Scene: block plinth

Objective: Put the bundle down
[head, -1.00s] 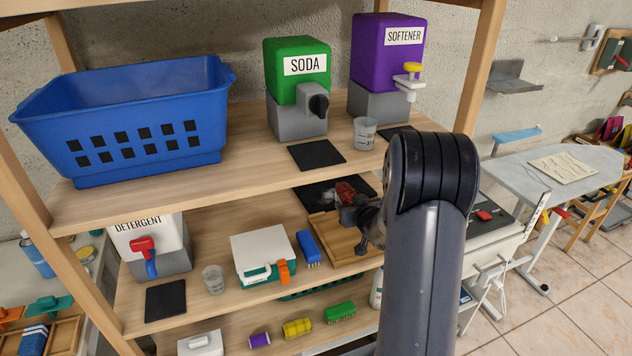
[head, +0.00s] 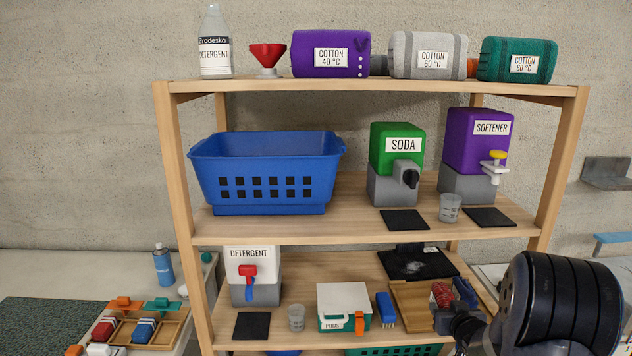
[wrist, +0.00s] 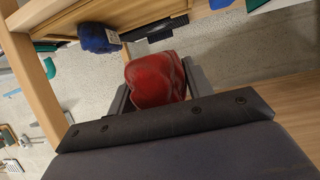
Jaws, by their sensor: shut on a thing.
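The bundle is a dark red, soft-looking roll (wrist: 155,82). In the wrist view my gripper (wrist: 157,76) is shut on it, with one finger at each side. In the head view the red bundle (head: 441,293) shows small at the lower right, partly hidden by my gripper (head: 453,303). My gripper appears in front of the right end of the lower shelf, near a wooden tray (head: 408,308). I cannot tell whether the bundle touches anything below it.
Labelled purple (head: 309,54), grey (head: 405,55) and teal (head: 497,60) rolls lie on the top shelf. A blue basket (head: 265,173), a SODA dispenser (head: 382,150) and a SOFTENER dispenser (head: 462,135) stand on the middle shelf. A white-lidded box (head: 344,297) stands on the lower shelf.

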